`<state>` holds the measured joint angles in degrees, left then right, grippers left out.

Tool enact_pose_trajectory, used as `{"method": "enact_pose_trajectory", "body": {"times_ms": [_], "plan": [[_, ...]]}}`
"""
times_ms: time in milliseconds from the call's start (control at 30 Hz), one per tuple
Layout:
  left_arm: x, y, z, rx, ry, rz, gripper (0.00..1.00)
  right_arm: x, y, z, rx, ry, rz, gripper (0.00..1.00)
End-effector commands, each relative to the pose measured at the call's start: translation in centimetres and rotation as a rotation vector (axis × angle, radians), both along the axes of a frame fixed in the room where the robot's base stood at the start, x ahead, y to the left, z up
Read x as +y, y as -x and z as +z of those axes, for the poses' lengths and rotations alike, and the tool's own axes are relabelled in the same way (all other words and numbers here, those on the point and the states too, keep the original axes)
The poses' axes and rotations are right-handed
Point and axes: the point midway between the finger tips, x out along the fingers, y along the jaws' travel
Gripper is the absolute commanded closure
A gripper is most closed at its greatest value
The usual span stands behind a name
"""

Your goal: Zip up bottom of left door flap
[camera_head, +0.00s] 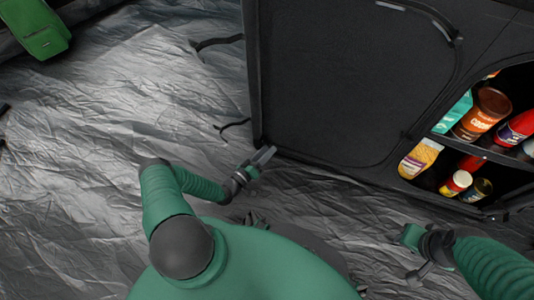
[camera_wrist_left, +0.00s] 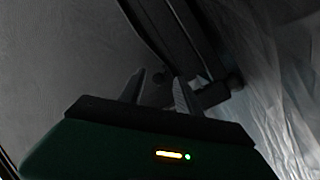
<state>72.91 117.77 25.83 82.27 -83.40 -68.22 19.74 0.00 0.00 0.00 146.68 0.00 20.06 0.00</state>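The left door flap (camera_head: 345,80) is a dark fabric panel on the front of a black cabinet, with a rounded seam along its bottom and right side. It lies flat across its opening. I cannot make out a zipper pull at its bottom edge. My left gripper (camera_head: 263,158) is at the cabinet's lower left corner, close to the flap's bottom. In the left wrist view its two fingers (camera_wrist_left: 158,82) are apart with nothing seen between them, facing the dark cabinet edge (camera_wrist_left: 185,45). My right gripper (camera_head: 412,262) is low at the right, away from the flap; its fingers are unclear.
Right of the flap, open shelves (camera_head: 490,150) hold several bottles, cans and jars. A crinkled silver floor sheet (camera_head: 100,120) covers the ground and is mostly clear at left. Dark straps (camera_head: 215,42) stick out left of the cabinet. A green object (camera_head: 35,30) is at upper left.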

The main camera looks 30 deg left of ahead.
Motion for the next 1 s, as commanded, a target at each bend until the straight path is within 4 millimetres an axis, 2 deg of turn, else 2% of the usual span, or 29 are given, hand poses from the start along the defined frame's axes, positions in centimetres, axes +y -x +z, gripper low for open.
{"method": "enact_pose_trajectory", "body": {"times_ms": [267,600,1000], "plan": [[-0.06,-0.39,0.07,0.001,0.000,-0.001,0.60,0.00,-0.01,-0.10,0.000,0.000,0.000,0.67],[-0.03,-0.35,0.03,0.001,0.000,0.000,1.00,0.00,-0.01,-0.10,0.000,0.000,0.000,0.67],[0.01,-0.33,-0.03,0.002,0.000,0.001,1.00,0.00,-0.01,-0.11,0.000,0.000,0.000,0.67]]}}
